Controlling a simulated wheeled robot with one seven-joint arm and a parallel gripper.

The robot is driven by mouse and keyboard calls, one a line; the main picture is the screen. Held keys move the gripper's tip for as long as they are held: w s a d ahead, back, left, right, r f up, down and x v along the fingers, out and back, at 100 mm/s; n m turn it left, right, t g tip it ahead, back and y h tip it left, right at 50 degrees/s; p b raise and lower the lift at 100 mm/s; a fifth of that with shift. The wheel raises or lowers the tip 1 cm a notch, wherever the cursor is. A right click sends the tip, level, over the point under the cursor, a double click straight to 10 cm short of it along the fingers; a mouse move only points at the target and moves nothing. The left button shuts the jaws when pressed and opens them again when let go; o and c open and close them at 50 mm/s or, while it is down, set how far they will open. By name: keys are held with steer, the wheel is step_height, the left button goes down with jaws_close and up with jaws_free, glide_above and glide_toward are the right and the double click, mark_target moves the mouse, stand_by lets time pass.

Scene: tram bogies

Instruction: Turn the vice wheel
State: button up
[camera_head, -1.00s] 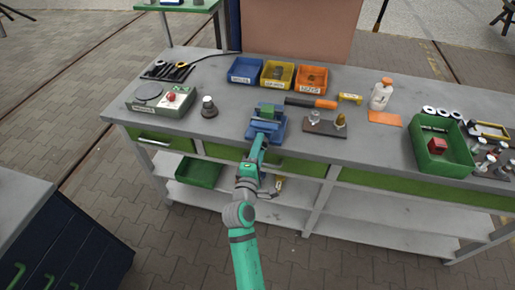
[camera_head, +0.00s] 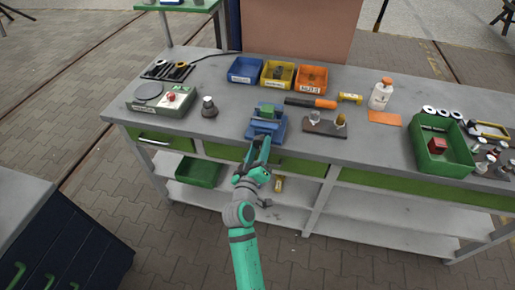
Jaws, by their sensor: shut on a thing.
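The blue vice (camera_head: 268,127) stands at the front edge of the grey workbench, with a green block (camera_head: 267,110) at its top. My gripper (camera_head: 257,147) reaches up from below to the front of the vice, its two fingers pointing at it. It is shut on the vice wheel, which is mostly hidden behind the fingers. How far the wheel has turned cannot be seen.
Behind the vice stand blue (camera_head: 245,70), yellow (camera_head: 277,73) and orange (camera_head: 311,78) bins. A dark knobbed board (camera_head: 325,128) lies right of the vice, a small grey-topped piece (camera_head: 209,108) left. A green crate (camera_head: 442,150) is further right.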

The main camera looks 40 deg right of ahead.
steer(key=shift+s+d+m, duration=0.1)
steer(key=shift+d+m, duration=0.05)
steer(key=shift+m, duration=1.05)
steer(key=o, duration=1.1)
steer(key=shift+c, duration=0.2)
steer(key=shift+a, duration=0.2)
steer(key=v, duration=1)
steer(key=shift+s+a, duration=0.15)
steer(key=shift+a, duration=0.05)
